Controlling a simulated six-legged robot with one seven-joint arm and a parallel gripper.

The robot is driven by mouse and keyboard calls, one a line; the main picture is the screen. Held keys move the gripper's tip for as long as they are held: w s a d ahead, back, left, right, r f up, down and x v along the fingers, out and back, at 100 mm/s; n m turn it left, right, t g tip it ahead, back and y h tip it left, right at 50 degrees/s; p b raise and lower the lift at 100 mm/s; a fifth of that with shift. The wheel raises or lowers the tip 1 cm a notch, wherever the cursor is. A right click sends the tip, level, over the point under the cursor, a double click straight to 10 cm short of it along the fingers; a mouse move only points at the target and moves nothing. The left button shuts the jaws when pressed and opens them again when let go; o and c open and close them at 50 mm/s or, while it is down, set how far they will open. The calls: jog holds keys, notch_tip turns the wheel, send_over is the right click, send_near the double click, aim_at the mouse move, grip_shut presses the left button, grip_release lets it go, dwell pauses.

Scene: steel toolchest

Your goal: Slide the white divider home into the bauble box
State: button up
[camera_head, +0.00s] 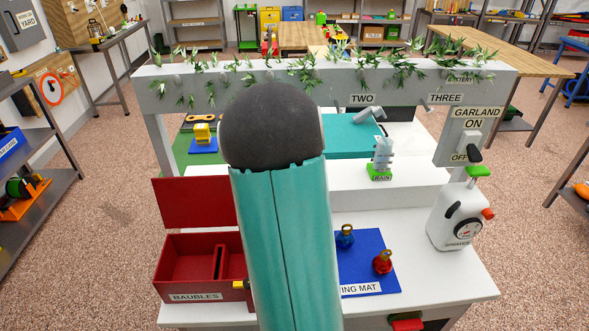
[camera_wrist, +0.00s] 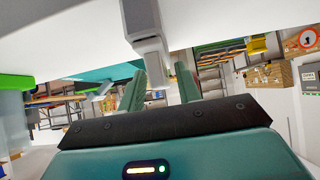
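The red bauble box (camera_head: 175,240) stands at the left front of the white bench in the head view. Its lid (camera_head: 195,203) is raised at the back, and a red partition (camera_head: 219,262) shows inside. My arm covers the box's right end. I cannot make out a white divider in either view. A grey block (camera_wrist: 145,18) hangs from a white surface above the fingers. In the head view my gripper is hidden behind my arm.
A white canister (camera_head: 457,222) stands at the bench's right. A grey beam (camera_head: 410,85) with garland spans the back. The bench's right front is clear.

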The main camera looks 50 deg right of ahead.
grip_shut()
jog(key=shift+r, duration=0.75)
dwell(0.5)
jog(key=shift+r, duration=1.75)
